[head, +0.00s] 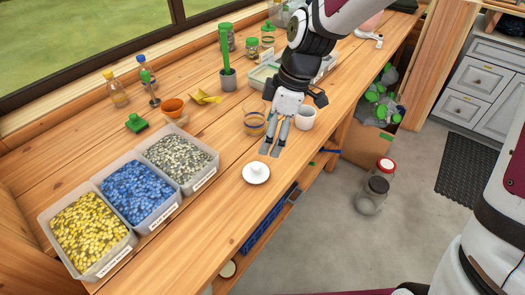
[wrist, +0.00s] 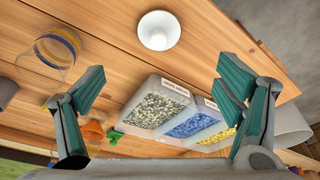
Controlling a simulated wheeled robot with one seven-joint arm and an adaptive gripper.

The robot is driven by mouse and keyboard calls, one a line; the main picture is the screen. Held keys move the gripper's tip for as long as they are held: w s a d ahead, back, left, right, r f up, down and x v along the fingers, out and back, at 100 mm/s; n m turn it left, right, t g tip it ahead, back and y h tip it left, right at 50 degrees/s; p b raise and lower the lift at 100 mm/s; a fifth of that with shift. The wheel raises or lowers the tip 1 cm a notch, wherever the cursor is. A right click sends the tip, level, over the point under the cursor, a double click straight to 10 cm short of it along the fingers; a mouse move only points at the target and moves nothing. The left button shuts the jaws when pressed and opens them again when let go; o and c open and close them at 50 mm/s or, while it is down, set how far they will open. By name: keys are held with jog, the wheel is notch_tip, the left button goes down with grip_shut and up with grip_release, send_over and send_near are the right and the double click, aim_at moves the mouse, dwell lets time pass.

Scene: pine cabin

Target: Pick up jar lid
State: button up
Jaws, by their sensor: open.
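The jar lid (head: 256,173) is a round white disc with a small raised knob, lying on the wooden bench near its front edge. It also shows in the wrist view (wrist: 159,31) at top centre, ahead of the fingers and apart from them. My gripper (head: 271,149) is above the bench, just behind and to the right of the lid in the head view. In the wrist view its two green-padded fingers (wrist: 160,85) are spread wide with nothing between them.
Three bins of grey, blue and yellow (head: 88,234) pieces stand to the left. A clear glass with a blue band (head: 253,122) and a white cup (head: 305,118) stand close to my gripper. An orange pot (head: 172,107) is farther back. Bare bench surrounds the lid.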

aim_at(257, 165)
jog(key=x, duration=0.8)
jog(key=shift+w+f+b, duration=0.1)
jog(key=shift+f+b, duration=0.1)
jog(key=shift+b, duration=0.2)
jog(key=shift+x, duration=2.7)
jog(key=shift+a, duration=0.15)
jog(key=c, duration=1.4)
jog(key=shift+c, duration=0.2)
